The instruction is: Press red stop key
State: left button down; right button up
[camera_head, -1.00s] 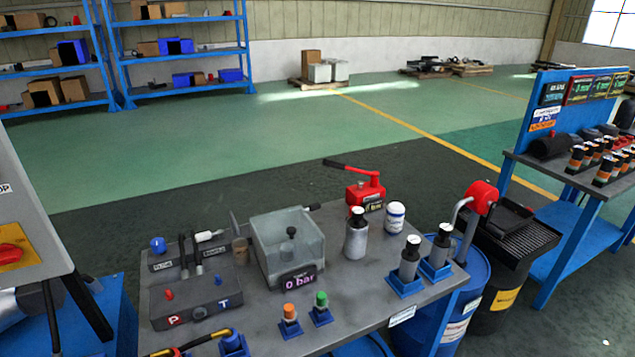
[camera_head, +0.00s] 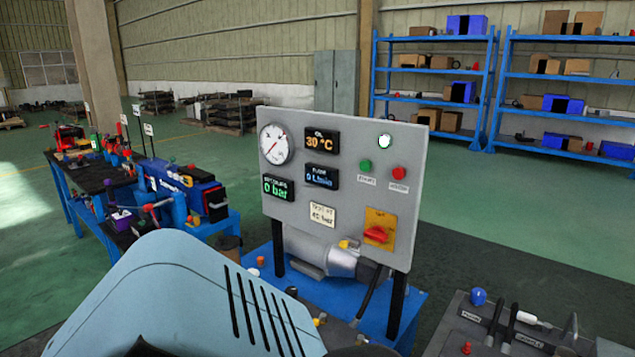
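A round red key (camera_head: 399,172) sits on the right part of a grey upright control panel (camera_head: 330,240), with a small label under it that is too small to read surely. A green key (camera_head: 365,165) is to its left, with a label like START. A red rotary switch (camera_head: 376,234) on a yellow plate is lower on the same panel. The displays show 30 °C, 0 bar and a flow reading near 0. Neither gripper's fingers can be seen. A large light-blue part, likely my own arm, covers the lower left in front of the panel's stand.
The panel stands on a blue bench (camera_head: 335,290) with a grey motor (camera_head: 320,255) behind its lower edge. A grey worktable (camera_head: 440,340) with a blue knob and levers is at the lower right. Another cluttered workbench (camera_head: 95,185) is at the left. Blue shelves (camera_head: 480,75) stand behind.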

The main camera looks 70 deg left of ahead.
aim_at(398, 173)
jog(key=u, duration=2.2)
